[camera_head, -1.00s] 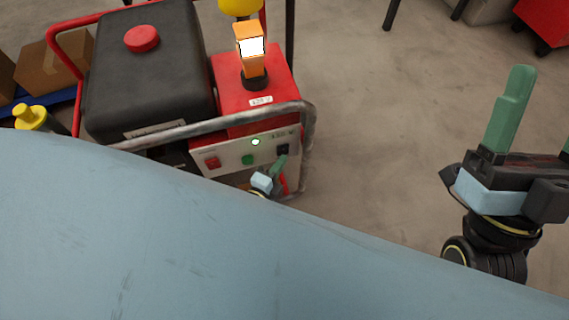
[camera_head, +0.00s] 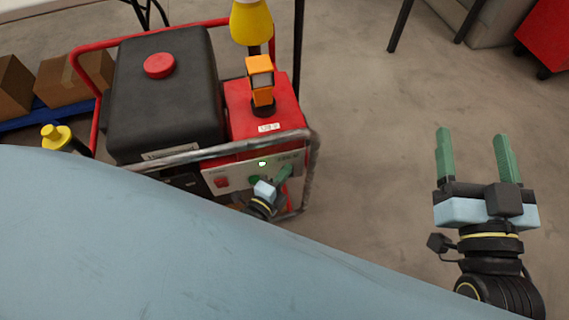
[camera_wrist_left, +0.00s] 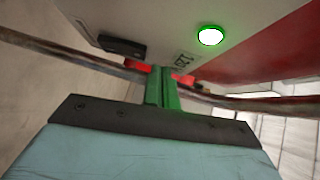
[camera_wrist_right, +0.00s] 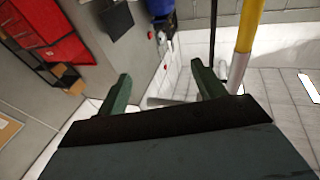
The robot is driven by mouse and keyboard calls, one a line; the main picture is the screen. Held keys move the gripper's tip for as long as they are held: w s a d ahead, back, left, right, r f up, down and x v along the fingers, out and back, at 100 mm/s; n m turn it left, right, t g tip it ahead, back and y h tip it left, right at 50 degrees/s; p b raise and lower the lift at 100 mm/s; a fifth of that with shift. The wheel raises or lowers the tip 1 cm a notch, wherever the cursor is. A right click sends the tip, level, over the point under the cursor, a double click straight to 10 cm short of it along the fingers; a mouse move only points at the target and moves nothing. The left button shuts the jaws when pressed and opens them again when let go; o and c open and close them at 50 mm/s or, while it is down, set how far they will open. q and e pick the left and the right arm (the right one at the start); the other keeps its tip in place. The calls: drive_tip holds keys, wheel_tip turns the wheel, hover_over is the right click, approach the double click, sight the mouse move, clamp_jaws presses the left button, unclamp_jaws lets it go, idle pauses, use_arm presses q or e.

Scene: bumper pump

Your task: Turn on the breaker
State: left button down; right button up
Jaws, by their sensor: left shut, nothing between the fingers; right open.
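The generator's pale control panel (camera_head: 240,172) faces me in the head view. Which control is the breaker cannot be told. My right gripper (camera_head: 474,155) is open and empty, away from the generator.
A metal guard rail (camera_head: 225,147) crosses the panel's top. Boxes (camera_head: 65,82) stand at the left. The floor (camera_head: 380,130) right of the generator is clear.

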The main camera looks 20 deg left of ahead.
use_arm(q)
wheel_tip(320, 180, up, 3)
drive_tip(key=shift+f+p, duration=0.15)
drive_tip(key=shift+p, duration=0.6)
use_arm(e)
wheel_tip(320, 180, down, 8)
drive_tip(key=s+d+g+h, duration=0.1)
drive_tip(key=d+g+h, duration=0.1)
drive_tip(key=g, duration=0.3)
drive_tip(key=shift+s, duration=0.1)
use_arm(q)
drive_tip(key=shift+r, duration=0.2)
